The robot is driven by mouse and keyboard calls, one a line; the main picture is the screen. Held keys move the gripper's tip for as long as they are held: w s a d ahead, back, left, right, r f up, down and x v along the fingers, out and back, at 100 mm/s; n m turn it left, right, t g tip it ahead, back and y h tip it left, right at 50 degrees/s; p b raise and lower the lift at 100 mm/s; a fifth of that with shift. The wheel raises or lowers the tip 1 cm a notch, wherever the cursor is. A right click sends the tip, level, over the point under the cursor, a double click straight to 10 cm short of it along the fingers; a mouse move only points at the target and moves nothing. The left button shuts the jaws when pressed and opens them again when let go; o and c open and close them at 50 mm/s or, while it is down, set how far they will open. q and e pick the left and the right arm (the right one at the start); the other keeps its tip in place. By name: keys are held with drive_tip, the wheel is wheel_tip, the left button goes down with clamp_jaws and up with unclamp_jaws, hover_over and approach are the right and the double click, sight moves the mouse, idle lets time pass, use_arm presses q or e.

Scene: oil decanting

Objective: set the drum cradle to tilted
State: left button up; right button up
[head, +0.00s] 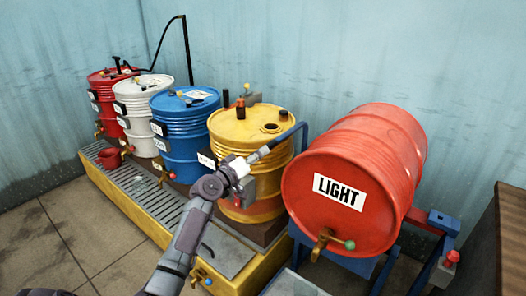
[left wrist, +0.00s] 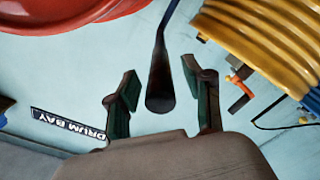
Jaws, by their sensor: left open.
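The drum cradle (head: 362,266) is a blue frame on the right. A red drum (head: 398,150) labelled LIGHT lies on its side in it, its brass tap low on the front face. A blue lever (head: 291,136) with a dark grip rises at the cradle's left side, before the yellow drum. My left gripper (head: 246,163) is at the lever's grip end. In the left wrist view the gripper (left wrist: 162,100) is open, with the dark lever grip (left wrist: 160,88) between its fingers and a gap on both sides. My right gripper is not in view.
Yellow (head: 229,128), blue (head: 182,133), white (head: 136,112) and red (head: 99,99) upright drums stand in a row on a yellow-edged grated platform (head: 134,201). A red knob (head: 451,257) sits at the cradle's right. A brown cabinet (head: 510,235) stands at the right edge.

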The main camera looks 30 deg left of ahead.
use_arm(q)
drive_tip(key=shift+w+d, duration=0.15)
drive_tip(key=shift+w, duration=1.3)
drive_tip(key=shift+c, duration=0.3)
clamp_jaws()
